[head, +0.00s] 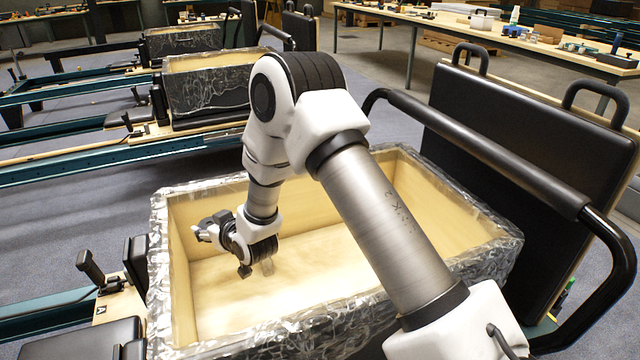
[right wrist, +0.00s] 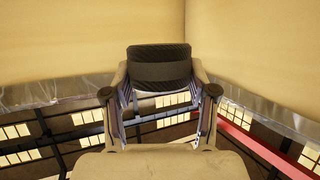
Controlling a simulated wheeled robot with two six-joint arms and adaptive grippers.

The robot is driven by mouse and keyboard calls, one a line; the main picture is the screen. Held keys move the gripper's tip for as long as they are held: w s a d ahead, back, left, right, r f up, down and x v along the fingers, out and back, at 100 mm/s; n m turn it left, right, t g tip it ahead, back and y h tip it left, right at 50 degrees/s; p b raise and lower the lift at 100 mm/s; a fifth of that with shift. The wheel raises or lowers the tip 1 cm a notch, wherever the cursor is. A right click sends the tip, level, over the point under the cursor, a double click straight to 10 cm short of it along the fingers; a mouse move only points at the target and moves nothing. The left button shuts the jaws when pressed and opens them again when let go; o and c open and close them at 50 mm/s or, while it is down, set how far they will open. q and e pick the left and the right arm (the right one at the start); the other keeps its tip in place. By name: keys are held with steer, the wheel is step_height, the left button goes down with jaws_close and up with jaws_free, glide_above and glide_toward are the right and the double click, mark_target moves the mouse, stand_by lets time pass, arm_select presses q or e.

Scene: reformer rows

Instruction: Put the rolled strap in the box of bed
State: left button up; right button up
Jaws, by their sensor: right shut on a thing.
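The bed's box (head: 160,262) is an open wooden box with a shiny marbled dark outside, in the middle of the head view. My right gripper (head: 256,268) reaches down inside it, near its left part, over the pale floor. In the right wrist view my gripper (right wrist: 160,85) is shut on a dark, ribbed roll, the rolled strap (right wrist: 158,68), between its fingertips. The box's inner walls show behind it. The strap is hard to make out in the head view, and I cannot tell whether it touches the floor. My left gripper is not in view.
A black padded board (head: 530,150) and a curved black bar (head: 480,150) stand at the box's right. A black-handled fitting (head: 90,268) stands left. More boxed beds (head: 208,85) and a cluttered table (head: 500,30) are behind. The box's floor looks bare around my gripper.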

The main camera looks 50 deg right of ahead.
steer(key=f+b, duration=0.1)
steer(key=f, duration=0.2)
steer(key=shift+w+d+f+b, duration=0.15)
steer(key=shift+w+f+b, duration=0.1)
steer(key=shift+b, duration=0.1)
steer(key=shift+r, duration=0.1)
step_height(320, 180, down, 9)
steer(key=b, duration=0.3)
steer(key=shift+s+f, duration=0.15)
steer(key=shift+f, duration=0.35)
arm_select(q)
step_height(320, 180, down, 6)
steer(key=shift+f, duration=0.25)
arm_select(e)
steer(key=shift+r, duration=0.15)
arm_select(q)
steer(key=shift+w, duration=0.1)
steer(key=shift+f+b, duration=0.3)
steer(key=shift+b, duration=0.1)
arm_select(e)
steer(key=shift+f, duration=0.55)
